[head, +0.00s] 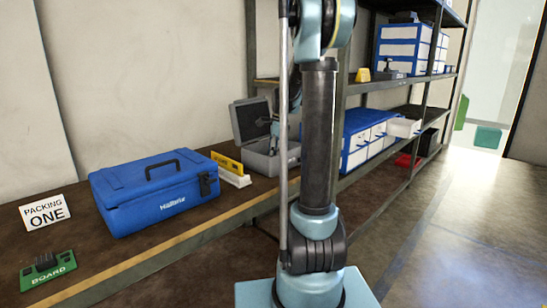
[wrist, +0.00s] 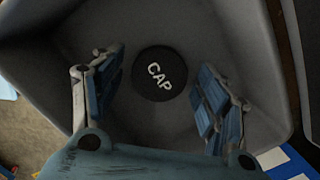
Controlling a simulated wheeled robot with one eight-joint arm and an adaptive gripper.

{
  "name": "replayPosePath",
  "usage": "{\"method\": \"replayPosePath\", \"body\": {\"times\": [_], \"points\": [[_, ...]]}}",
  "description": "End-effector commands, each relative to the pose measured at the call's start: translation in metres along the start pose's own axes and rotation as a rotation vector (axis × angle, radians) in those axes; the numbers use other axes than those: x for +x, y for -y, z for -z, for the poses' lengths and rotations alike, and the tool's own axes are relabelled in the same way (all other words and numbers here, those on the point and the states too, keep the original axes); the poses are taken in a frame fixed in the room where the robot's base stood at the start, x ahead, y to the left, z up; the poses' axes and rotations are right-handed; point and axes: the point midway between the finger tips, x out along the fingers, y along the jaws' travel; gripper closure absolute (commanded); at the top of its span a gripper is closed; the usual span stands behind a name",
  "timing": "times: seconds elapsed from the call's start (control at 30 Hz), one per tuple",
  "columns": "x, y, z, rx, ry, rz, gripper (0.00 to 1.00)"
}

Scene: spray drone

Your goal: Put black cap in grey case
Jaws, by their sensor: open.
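The round black cap (wrist: 160,74), with white letters CAP, lies inside the grey case in the wrist view. The grey case (wrist: 240,30) surrounds it with its walls; it also stands with its lid up on the bench in the head view (head: 250,120). My gripper (wrist: 158,66) is open above the case's inside, one finger on each side of the cap. Gaps show between the cap and both fingers. In the head view my arm hides part of the case and the cap is not visible.
Blue-and-white drawers (head: 365,142) and shelving are to the right. The floor at right is clear.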

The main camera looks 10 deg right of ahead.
Motion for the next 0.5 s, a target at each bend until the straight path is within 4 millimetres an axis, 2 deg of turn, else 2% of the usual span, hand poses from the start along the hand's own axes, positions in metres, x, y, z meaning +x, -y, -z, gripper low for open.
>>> {"method": "replayPosePath", "body": {"times": [0.17,0.5], "points": [[-0.015,0.0,0.0,0.001,0.0,0.0,0.32],[-0.075,0.0,0.0,0.0,0.0,0.0,0.32]]}}
